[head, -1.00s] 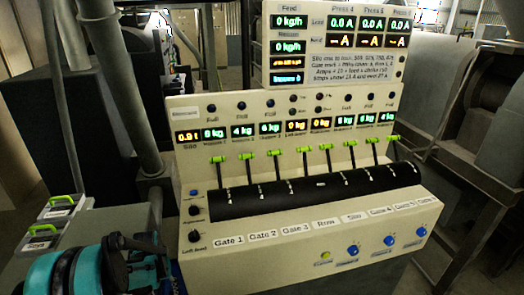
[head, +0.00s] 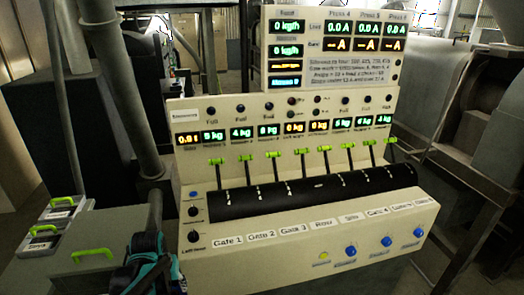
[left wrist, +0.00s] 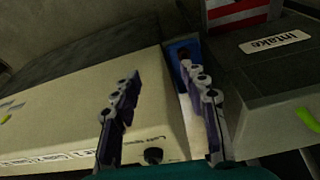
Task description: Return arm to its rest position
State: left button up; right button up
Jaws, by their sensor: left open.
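My left gripper (head: 150,262) is low at the left front of the control console (head: 300,245) in the head view, beside the console's left side. In the left wrist view its two dark fingers (left wrist: 165,112) stand apart with nothing between them. The console's cream side and a black knob show behind the fingers there. My right gripper is in neither view.
The console carries a row of green-topped levers (head: 270,155) and lit displays (head: 295,127). Grey boxes with green handles (head: 92,253) stand at the left. A box labelled Intake (left wrist: 265,75) is close right of the fingers. A grey pipe (head: 125,90) rises behind.

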pick_arm(q)
jog(key=s+d+r+m+t, duration=0.1)
jog(key=s+d+r+t, duration=0.3)
jog(key=s+d+r, duration=0.3)
jog(key=s+d, duration=0.1)
jog(key=s, duration=0.4)
jog(key=shift+s+d+r+m+t, duration=0.2)
jog(key=shift+s+d+m+t, duration=0.1)
jog(key=shift+d+m, duration=0.1)
